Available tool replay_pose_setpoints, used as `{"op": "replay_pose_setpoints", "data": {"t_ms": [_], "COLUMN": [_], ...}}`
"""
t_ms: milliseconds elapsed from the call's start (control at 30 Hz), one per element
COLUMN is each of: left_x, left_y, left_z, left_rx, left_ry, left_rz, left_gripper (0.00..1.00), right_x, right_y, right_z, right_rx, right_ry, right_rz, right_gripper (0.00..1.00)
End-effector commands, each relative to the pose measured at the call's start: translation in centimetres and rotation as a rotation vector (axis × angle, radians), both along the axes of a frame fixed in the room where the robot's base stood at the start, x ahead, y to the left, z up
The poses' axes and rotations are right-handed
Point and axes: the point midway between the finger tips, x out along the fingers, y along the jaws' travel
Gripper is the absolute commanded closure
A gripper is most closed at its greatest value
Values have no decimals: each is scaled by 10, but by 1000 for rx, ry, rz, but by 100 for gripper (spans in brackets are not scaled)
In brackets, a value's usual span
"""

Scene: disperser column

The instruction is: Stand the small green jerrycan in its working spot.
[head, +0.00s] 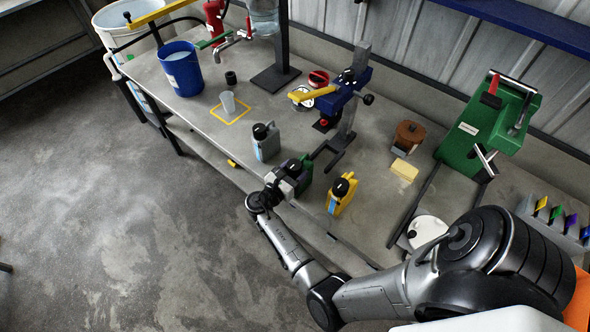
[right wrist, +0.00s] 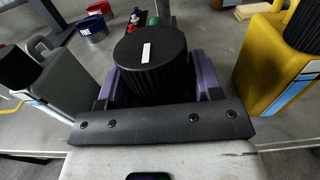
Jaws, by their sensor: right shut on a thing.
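The small green jerrycan (head: 304,178) stands near the front edge of the workbench, between a grey jerrycan (head: 266,146) and a yellow jerrycan (head: 341,197). My right gripper (head: 290,174) reaches it from the front and is shut on it at its black cap. In the right wrist view the cap (right wrist: 150,58) sits between the two fingers (right wrist: 155,82), and most of the can's body is hidden. My left gripper is not in view.
The grey can (right wrist: 62,85) and yellow can (right wrist: 272,72) stand close on either side. Behind are a blue press (head: 348,90), a red tin (head: 318,79) and a yellow sponge (head: 404,170). A blue bucket (head: 181,70) stands at the left.

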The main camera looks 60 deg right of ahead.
Motion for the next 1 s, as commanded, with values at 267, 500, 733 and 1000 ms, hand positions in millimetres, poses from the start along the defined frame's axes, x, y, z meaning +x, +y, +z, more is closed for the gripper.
{"op": "replay_pose_setpoints", "data": {"t_ms": [267,500,733,1000], "left_x": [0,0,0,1], "left_y": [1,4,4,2], "left_z": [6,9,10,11], "left_rx": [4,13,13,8], "left_ry": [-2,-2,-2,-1], "left_rz": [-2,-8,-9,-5], "left_gripper": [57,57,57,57], "right_x": [0,-3,-5,-7], "right_y": [-4,-24,-40,-52], "right_z": [1,1,1,0], "right_rx": [-4,-5,-4,-3], "right_ry": [5,4,4,3], "right_rz": [2,2,2,3], "right_gripper": [100,100,100,100]}}
